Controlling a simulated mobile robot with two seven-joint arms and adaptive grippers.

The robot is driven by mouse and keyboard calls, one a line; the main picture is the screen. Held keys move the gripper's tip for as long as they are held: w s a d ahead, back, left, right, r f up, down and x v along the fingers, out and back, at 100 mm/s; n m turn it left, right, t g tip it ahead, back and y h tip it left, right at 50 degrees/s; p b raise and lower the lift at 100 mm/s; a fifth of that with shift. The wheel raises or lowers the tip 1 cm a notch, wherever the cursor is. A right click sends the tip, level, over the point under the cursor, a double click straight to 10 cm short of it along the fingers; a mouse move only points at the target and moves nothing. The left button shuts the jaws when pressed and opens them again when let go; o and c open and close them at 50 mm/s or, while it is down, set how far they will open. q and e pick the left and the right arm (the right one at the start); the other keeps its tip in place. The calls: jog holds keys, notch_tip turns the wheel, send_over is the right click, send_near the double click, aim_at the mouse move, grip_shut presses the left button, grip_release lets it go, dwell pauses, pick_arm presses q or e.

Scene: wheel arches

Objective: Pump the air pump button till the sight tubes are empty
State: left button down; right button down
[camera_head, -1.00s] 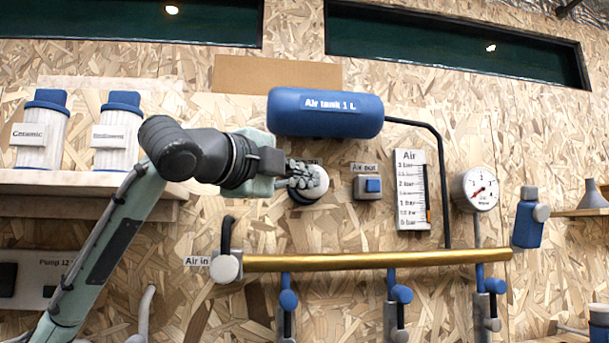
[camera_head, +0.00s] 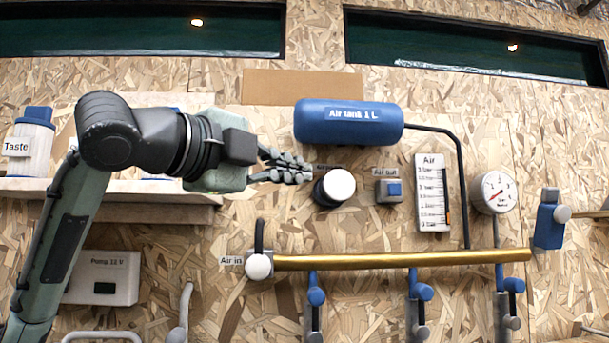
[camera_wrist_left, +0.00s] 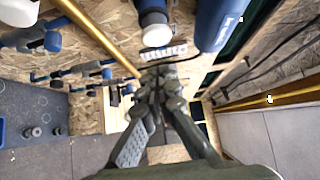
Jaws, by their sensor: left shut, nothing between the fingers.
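The pump button (camera_head: 339,187) is a round white cap on a dark blue base, mounted on the chipboard wall below the blue air tank (camera_head: 348,122). My left gripper (camera_head: 308,172) is shut and empty, its fingertips just left of the button and apart from it in the picture. In the left wrist view the button (camera_wrist_left: 153,30) is above the shut fingers (camera_wrist_left: 159,72). A white Air scale (camera_head: 432,193) with an orange mark near its lower end hangs to the right. No tube that I can surely call a sight tube shows. My right gripper is not in view.
A blue Air out switch (camera_head: 388,190) and a round dial (camera_head: 494,192) are to the right. A brass pipe (camera_head: 390,259) with several blue-handled valves runs below. A shelf (camera_head: 130,193) with a Taste canister (camera_head: 30,143) is behind my left arm.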

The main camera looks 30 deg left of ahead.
aim_at(331, 183)
pick_arm(q)
jog(key=p+x, duration=0.1)
jog(key=x, duration=0.9)
jog(key=shift+w+a, duration=0.1)
dwell(0.3)
jog(key=shift+w+a, duration=0.55)
jog(key=shift+w, duration=0.25)
jog(key=shift+w+a, duration=0.55)
jog(key=shift+w, duration=0.25)
jog(key=shift+s+d, duration=0.55)
jog(key=shift+s, duration=0.25)
jog(key=shift+s+d, duration=0.55)
jog(key=shift+s, duration=0.25)
